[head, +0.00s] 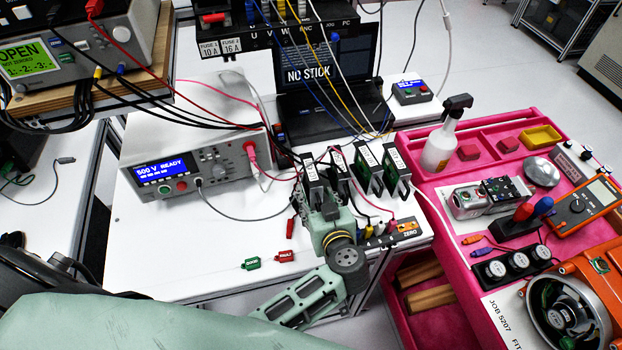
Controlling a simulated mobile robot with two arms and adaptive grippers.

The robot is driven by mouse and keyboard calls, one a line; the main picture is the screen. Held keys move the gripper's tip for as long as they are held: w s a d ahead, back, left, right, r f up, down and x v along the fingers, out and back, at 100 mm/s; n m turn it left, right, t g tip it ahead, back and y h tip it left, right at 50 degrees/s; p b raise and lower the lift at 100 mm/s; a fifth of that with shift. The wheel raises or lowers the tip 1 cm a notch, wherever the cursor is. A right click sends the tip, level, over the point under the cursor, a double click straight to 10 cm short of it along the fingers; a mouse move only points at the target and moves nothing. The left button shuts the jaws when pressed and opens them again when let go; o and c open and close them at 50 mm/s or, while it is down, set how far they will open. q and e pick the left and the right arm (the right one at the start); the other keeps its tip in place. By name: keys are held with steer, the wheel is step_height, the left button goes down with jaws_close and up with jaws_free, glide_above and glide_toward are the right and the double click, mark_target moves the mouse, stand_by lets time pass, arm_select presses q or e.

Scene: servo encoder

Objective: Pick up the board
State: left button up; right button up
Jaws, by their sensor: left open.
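My left gripper (328,208) is near the middle of the white bench, with its arm reaching in from the lower left. It is open, at the front of the leftmost of several upright black modules with white labels (367,166). Its fingertips are hard to make out against the dark modules, and I cannot tell whether they touch. Which part is the board is not certain. A dark circuit board (506,190) lies by a metal part on a white sheet in the pink tray. A small green board (600,265) sits on the orange housing. My right gripper is not in view.
A tester (194,160) reading "500 V READY" stands left on the bench, with loose cables running across. A laptop (325,95) is behind. Green (251,264) and red (285,257) tags lie at the front. The pink tray (440,215) holds a spray bottle (442,145) and a multimeter (588,208).

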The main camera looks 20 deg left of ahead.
arm_select(q)
steer(key=shift+w+a, duration=0.1)
steer(key=shift+w, duration=0.05)
steer(key=c, duration=1.1)
steer(key=shift+c, duration=0.2)
step_height(320, 180, up, 10)
